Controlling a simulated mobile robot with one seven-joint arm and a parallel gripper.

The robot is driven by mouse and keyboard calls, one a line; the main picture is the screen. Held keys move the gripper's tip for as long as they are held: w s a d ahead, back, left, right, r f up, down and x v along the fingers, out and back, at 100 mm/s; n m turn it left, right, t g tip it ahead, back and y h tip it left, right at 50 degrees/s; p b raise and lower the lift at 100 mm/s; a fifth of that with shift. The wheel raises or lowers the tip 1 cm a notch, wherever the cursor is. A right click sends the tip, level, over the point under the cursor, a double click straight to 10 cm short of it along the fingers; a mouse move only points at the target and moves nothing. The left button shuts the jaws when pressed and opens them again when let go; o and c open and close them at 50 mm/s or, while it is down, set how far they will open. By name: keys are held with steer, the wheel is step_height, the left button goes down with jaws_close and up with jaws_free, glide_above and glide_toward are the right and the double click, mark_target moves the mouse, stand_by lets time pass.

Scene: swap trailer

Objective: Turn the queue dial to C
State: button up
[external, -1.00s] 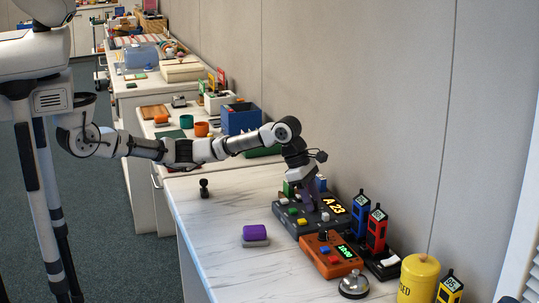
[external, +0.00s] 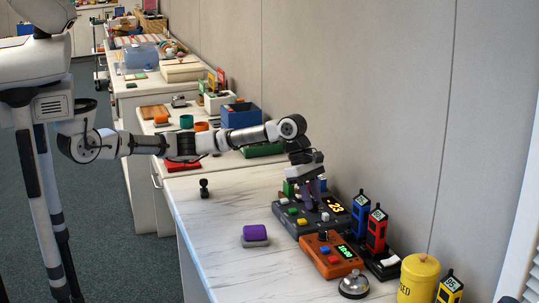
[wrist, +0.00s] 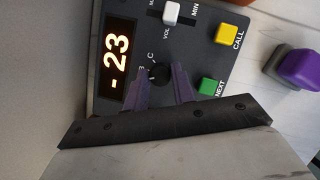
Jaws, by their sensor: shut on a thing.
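The queue console (external: 316,222) is a dark grey box on the white counter, with an orange lit display (wrist: 116,62). The display reads a dash and 23. The queue dial (wrist: 159,74) is a small black knob beside the printed letters. A C shows just above it in the wrist view; the letter near the left finger is partly hidden. My gripper (wrist: 165,76) has purple fingers on both sides of the dial and is shut on it. In the external view my gripper (external: 312,196) reaches down onto the console and hides the dial.
The console also has a white volume slider (wrist: 171,13), a yellow CALL button (wrist: 227,34) and a green NEXT button (wrist: 208,87).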

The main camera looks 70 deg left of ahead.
steer(key=m+g, duration=0.1)
steer(key=m, duration=0.2)
steer(key=shift+w+m+b, duration=0.15)
steer(key=shift+m+b, duration=0.25)
steer(key=m+g, duration=0.1)
steer(key=m, duration=0.2)
steer(key=shift+w+m+g, duration=0.1)
steer(key=shift+m+g, duration=0.2)
steer(key=shift+g, duration=0.1)
steer(key=m+g, duration=0.1)
steer(key=m, duration=0.2)
steer(key=m+g+p, duration=0.1)
steer(key=m, duration=0.2)
steer(key=shift+w+y, duration=0.1)
steer(key=shift+y, duration=0.3)
steer(key=shift+m, duration=0.3)
steer(key=o, duration=1)
steer(key=p+v, duration=0.4)
steer(key=v, duration=0.3)
steer(key=p+v, duration=0.4)
steer(key=v, duration=0.3)
steer(key=shift+w+d, duration=0.15)
steer(key=shift+d, duration=0.1)
